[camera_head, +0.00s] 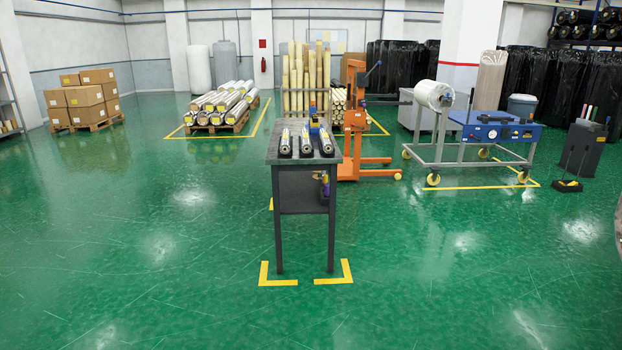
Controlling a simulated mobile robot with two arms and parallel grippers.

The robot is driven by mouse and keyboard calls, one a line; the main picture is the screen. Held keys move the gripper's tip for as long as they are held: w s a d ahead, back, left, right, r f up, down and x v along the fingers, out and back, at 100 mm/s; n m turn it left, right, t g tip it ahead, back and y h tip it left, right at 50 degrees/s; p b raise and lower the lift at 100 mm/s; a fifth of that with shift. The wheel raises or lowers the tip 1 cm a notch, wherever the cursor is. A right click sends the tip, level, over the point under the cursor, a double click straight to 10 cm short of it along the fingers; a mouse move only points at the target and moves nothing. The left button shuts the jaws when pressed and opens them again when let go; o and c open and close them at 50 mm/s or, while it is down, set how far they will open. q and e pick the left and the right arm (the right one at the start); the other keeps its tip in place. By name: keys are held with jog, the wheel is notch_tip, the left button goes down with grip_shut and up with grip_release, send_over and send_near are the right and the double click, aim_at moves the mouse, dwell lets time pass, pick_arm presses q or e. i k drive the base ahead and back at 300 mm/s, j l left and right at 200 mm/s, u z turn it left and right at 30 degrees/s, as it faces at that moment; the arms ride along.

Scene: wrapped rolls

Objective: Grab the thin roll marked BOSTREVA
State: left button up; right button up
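A narrow dark table (304,160) stands ahead, slightly left of the middle of the head view. Three thin rolls lie side by side on its top, pointing away from me: a left roll (286,142), a middle roll (306,142) and a right roll (325,142). Their near ends face me. Their labels are too small to read, so I cannot tell which is marked BOSTREVA. A small blue and yellow item (314,122) is at the table's far edge, partly hidden. Neither of my grippers shows in the view.
Open green floor (160,260) lies between me and the table. Yellow corner marks (278,274) surround its legs. An orange lifter (356,140) stands close behind at right, with a wheeled steel cart (440,145) beyond. Pallets of rolls (220,112) and boxes (85,98) stand back left.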

aim_at(285, 149)
jog(key=i, duration=2.7)
jog(key=i+l+u, duration=0.1)
jog(key=i, duration=1.25)
